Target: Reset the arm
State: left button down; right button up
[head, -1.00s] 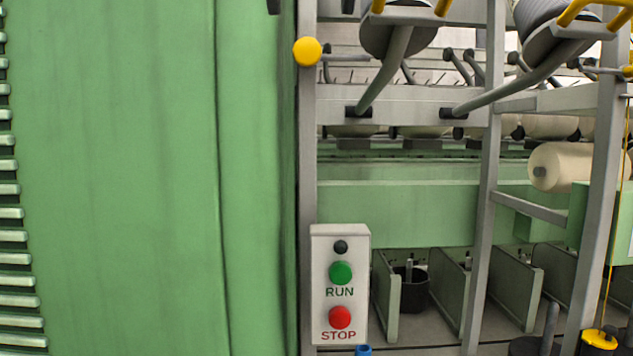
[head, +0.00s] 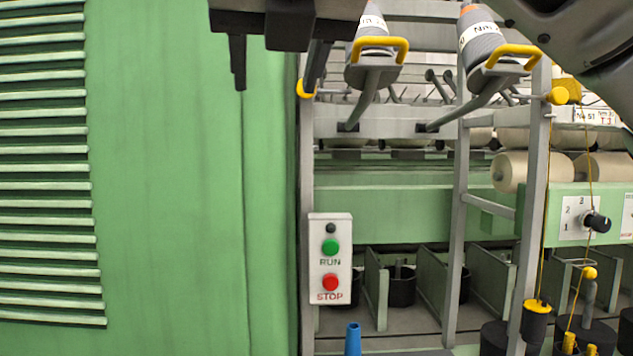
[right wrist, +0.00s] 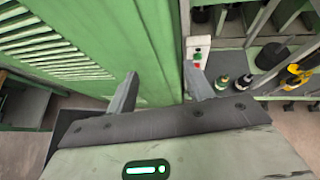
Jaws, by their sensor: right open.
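My right gripper (head: 276,68) hangs at the top of the head view, its two dark fingers apart and pointing down, with nothing between them. Its arm comes in from the upper right. It is in front of the green machine panel, above the RUN/STOP box. In the right wrist view the open fingers (right wrist: 160,90) show with a gap between them and nothing held. My left gripper is not in view.
The white control box (head: 330,258) with green RUN and red STOP buttons is fixed on a grey post. A green cabinet (head: 180,200) with louvres fills the left. Yarn cones on holders (head: 374,70) stand at the upper middle. A blue cone tip (head: 353,338) shows below.

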jog(key=s+a+f+n+g+y, duration=0.25)
jog(key=a+f+g+y, duration=0.3)
jog(key=f, duration=0.35)
jog(key=s+a+f+n+g+y, duration=0.25)
jog(key=a+f+g+y, duration=0.25)
jog(key=f+g, duration=0.25)
jog(key=w+d+f+m+t+y, duration=0.35)
jog(key=d+f+m+t, duration=0.45)
jog(key=m, duration=0.5)
jog(key=w+d+f+m+t+y, duration=0.2)
jog(key=w+d+f+m+t, duration=0.4)
jog(key=m+t, duration=0.55)
jog(key=s+d+f+m+h, duration=0.1)
jog(key=d+f+m+h, duration=0.4)
jog(key=f, duration=0.4)
jog(key=s+d+f+m+h, duration=0.1)
jog(key=d+f+m+h, duration=0.2)
jog(key=f+m+h, duration=0.5)
jog(key=s+d+f+m+g+h, duration=0.1)
jog(key=s+d+f+g, duration=0.2)
jog(key=s+f, duration=0.5)
jog(key=s+d+f+m+g+h, duration=0.1)
jog(key=s+d+f+m+g, duration=0.1)
jog(key=s+f, duration=0.6)
notch_tip(320, 180, down, 4)
jog(key=shift+d+f+g, duration=0.1)
jog(key=shift+d+g, duration=0.7)
jog(key=shift+g, duration=0.35)
